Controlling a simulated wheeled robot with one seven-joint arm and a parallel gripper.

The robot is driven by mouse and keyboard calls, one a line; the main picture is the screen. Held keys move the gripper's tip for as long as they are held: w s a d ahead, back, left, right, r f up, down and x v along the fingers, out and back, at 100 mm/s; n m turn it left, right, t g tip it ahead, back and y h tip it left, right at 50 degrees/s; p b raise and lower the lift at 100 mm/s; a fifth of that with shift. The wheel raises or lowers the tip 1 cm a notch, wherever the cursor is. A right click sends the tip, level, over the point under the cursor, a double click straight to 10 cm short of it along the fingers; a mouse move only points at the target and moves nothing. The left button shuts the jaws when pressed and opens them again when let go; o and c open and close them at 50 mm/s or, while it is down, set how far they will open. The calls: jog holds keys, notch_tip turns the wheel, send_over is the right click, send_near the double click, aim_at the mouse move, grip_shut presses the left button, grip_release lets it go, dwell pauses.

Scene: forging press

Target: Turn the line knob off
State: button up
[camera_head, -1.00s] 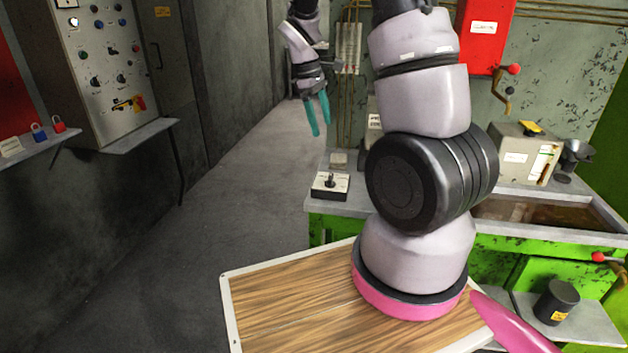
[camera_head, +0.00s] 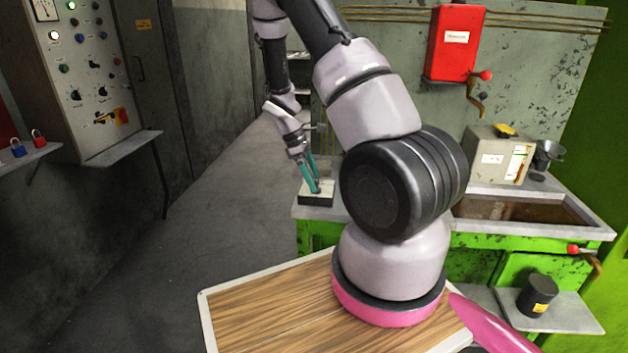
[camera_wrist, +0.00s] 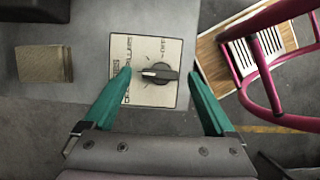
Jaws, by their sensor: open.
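The line knob (camera_wrist: 157,73) is a black rotary knob with a pale pointer mark, on a white labelled plate (camera_wrist: 172,96) in the wrist view. Its pointer lies toward the left of the picture; "OFF" appears printed above and slightly right of the knob. My gripper (camera_wrist: 160,78) has teal fingers spread wide, one on each side of the knob, without visible contact. In the head view my gripper (camera_head: 317,189) reaches down over the small switch box (camera_head: 318,200) at the left end of the green bench. There the fingers mostly hide the knob.
A tan block (camera_wrist: 45,64) lies on the bench beside the switch plate. The control cabinet (camera_head: 88,85) and padlocks are at left, and a red box (camera_head: 455,42) is on the back wall. The floor (camera_head: 215,200) at left is clear.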

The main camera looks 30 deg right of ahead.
jog(key=shift+s+d+f, duration=0.1)
jog(key=shift+d+f, duration=0.05)
jog(key=shift+f, duration=0.3)
jog(key=shift+c, duration=0.3)
jog(key=c, duration=1.3)
